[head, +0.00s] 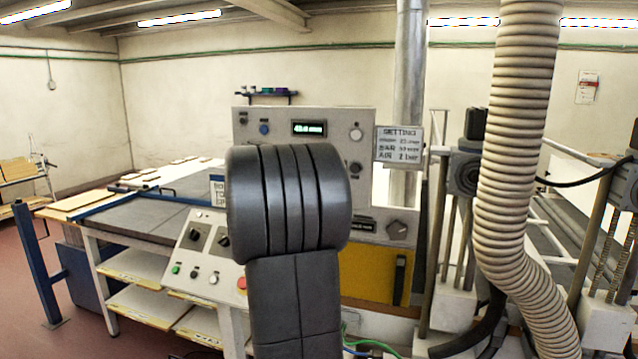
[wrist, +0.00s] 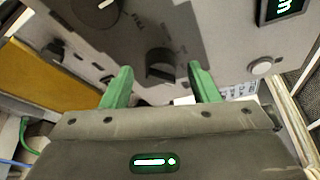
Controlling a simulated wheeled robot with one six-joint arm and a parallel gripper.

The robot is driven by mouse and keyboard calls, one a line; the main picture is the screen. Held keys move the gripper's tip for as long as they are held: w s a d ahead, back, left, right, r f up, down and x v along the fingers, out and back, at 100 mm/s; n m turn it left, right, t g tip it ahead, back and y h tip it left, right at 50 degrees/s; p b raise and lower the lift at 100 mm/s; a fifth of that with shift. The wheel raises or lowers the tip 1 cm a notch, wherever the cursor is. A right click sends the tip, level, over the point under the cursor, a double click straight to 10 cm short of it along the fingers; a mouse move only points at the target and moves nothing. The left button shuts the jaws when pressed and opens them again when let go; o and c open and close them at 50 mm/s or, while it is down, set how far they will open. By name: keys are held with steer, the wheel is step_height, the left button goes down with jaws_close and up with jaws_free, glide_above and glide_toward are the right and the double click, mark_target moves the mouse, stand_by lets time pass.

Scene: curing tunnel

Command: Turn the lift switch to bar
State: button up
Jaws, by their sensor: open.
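My gripper (wrist: 160,88) shows in the wrist view with two green fingers spread apart and nothing between the tips. A dark rotary switch (wrist: 160,68) on the grey panel lies just beyond and between the fingertips; I see no contact. Its label is not readable, so I cannot tell whether it is the lift switch. In the head view a dark switch (head: 355,168) sits on the upright panel (head: 340,118), right of my arm. My arm hides the middle of the panel and my gripper there. Two more dark switches (head: 223,240) are on the sloped console (head: 205,262).
The panel also carries a green display (head: 310,129), a pale button (head: 356,134) and a larger knob (head: 398,228). A setting sign (head: 399,147) hangs beside it. A yellow panel (head: 375,278) is below. A ribbed hose (head: 515,190) and posts stand at right.

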steer(key=b+v, duration=0.2)
steer(key=v, duration=1)
steer(key=shift+s, duration=0.25)
steer(key=shift+a, duration=0.15)
steer(key=p+x, duration=0.2)
steer(key=x, duration=1.2)
steer(key=shift+s+a+r, duration=0.1)
steer(key=shift+a, duration=0.05)
